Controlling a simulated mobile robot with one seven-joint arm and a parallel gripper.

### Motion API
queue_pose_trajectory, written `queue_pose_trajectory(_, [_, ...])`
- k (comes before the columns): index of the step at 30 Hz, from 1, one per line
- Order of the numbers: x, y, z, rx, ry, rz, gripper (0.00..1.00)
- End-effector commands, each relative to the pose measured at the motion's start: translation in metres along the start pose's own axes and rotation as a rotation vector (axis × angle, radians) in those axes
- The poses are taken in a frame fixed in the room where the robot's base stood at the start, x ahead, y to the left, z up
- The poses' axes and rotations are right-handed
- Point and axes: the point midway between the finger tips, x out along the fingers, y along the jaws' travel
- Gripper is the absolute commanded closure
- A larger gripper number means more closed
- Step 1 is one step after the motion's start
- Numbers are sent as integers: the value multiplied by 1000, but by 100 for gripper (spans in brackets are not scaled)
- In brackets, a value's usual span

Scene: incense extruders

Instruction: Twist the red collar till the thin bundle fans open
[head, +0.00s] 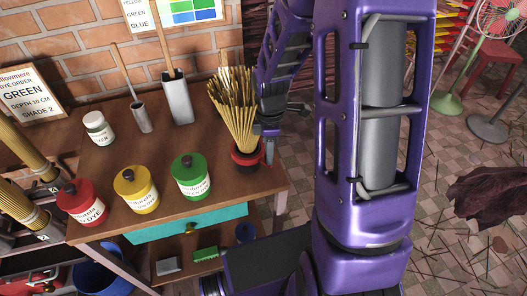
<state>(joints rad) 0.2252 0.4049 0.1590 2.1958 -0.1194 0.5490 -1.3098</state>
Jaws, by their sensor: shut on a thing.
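A bundle of thin tan sticks (236,112) stands on the right end of the wooden table in the head view. Its sticks are narrow at the base and spread wide at the top. The red collar (246,158) rings the dark base of the bundle. My gripper (266,133) comes down from behind at the bundle's right side and is shut on the collar's right edge. The fingertips are small here and partly hidden, so the exact contact is hard to see.
Red (80,202), yellow (135,188) and green (191,177) dye jars stand along the table's front. A white jar (98,128) and two grey holders with sticks stand behind. A sign (31,93) reads GREEN. My purple arm covers the middle right. Loose sticks litter the floor.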

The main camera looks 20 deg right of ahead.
Motion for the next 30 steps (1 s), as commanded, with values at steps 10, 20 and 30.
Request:
queue_pose_trajectory(10, [-2,11,8,-150,0,2,100])
queue_pose_trajectory(20, [-1,13,9,-184,0,3,100])
queue_pose_trajectory(30, [-1,12,9,-183,0,3,53])
